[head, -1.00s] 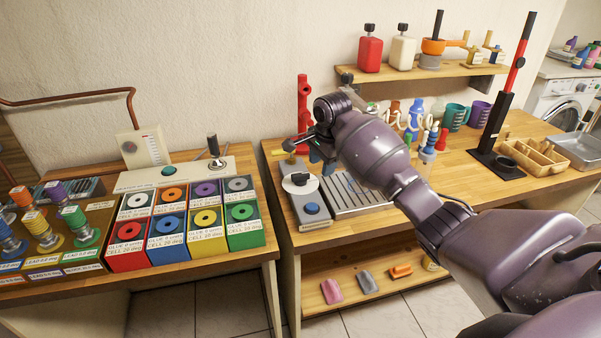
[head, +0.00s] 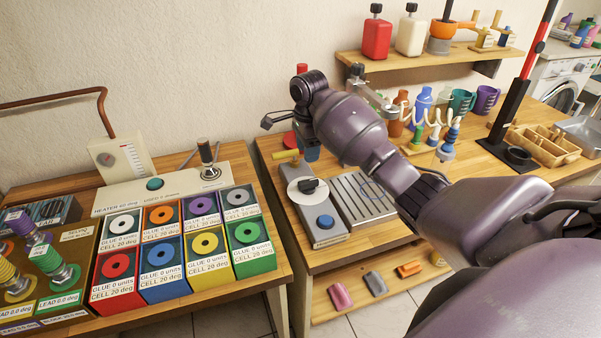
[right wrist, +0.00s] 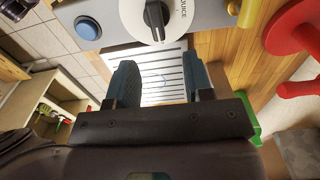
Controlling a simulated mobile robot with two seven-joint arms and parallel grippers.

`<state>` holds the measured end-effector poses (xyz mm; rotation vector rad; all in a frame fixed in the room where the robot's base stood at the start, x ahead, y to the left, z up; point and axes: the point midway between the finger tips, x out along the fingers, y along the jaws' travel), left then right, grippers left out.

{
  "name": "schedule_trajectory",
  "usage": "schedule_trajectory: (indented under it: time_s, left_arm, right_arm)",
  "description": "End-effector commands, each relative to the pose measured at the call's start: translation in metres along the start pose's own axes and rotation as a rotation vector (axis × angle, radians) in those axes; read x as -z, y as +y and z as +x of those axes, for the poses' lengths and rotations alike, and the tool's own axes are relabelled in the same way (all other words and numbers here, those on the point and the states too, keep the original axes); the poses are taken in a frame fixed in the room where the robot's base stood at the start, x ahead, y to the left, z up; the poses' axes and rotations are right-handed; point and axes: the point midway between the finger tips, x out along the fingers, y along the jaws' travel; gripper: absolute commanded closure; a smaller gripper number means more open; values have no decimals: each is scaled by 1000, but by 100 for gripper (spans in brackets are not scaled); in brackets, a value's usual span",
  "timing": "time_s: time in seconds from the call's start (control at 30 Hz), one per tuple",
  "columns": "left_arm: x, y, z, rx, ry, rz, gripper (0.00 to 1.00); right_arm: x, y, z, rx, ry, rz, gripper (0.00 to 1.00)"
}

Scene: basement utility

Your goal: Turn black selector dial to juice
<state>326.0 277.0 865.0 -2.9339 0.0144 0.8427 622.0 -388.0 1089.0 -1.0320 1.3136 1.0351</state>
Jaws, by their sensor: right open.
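The black selector dial (head: 310,186) sits on a white disc (head: 296,196) on the grey control box (head: 322,237). It also shows at the top of the right wrist view (right wrist: 155,16), where its white disc carries the word JUICE to the right of the knob. My right gripper (head: 308,150) is above and behind the dial in the head view, partly hidden by its own wrist. In the right wrist view its two blue-grey fingers (right wrist: 160,82) are apart with nothing between them, and the dial lies beyond their tips. My left gripper is not in view.
A blue button (head: 325,222) is beside the dial, and a slatted drip tray (head: 362,200) is to its right. A yellow tap or handle (head: 285,156) and red parts (right wrist: 294,40) stand close by.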

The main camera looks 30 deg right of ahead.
Motion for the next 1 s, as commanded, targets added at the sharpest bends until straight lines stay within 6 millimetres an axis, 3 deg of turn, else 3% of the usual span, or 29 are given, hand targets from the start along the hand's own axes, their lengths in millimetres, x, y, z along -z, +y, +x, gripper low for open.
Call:
schedule_trajectory:
  time_s: [0.23,0.6,1.0]
  left_arm:
    - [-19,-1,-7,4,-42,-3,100]
    - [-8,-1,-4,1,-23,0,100]
    - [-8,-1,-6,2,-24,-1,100]
  right_arm:
    - [0,1,31,-5,1,0,53]
    - [0,1,89,-4,1,0,53]
    - [0,0,106,-1,1,0,53]
